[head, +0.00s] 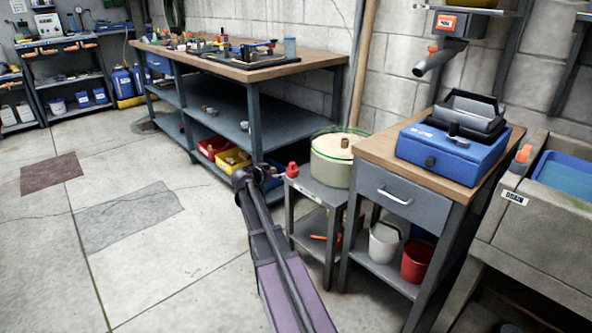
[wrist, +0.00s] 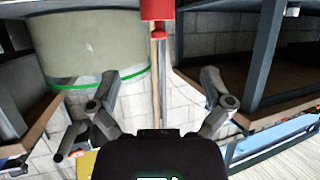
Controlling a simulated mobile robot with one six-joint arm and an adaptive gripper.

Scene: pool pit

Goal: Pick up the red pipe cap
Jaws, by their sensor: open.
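The red pipe cap (head: 292,170) stands at the left edge of a small grey side table (head: 318,191), beside a pale round tub with a green rim (head: 334,160). In the wrist view, which looks upside down, the red cap (wrist: 158,12) is at the top middle, partly cut off by the frame edge. My gripper (wrist: 160,92) is open, with its two fingers wide apart on either side of the picture's middle and nothing between them. In the head view my gripper (head: 274,175) is just left of the cap; its fingers are small and hard to make out.
A grey workbench (head: 225,72) with yellow and red bins (head: 232,158) on its lower shelf stands behind. A drawer cabinet (head: 395,195) carrying a blue machine (head: 440,150) is close on the right. The concrete floor (head: 150,260) to the left is clear.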

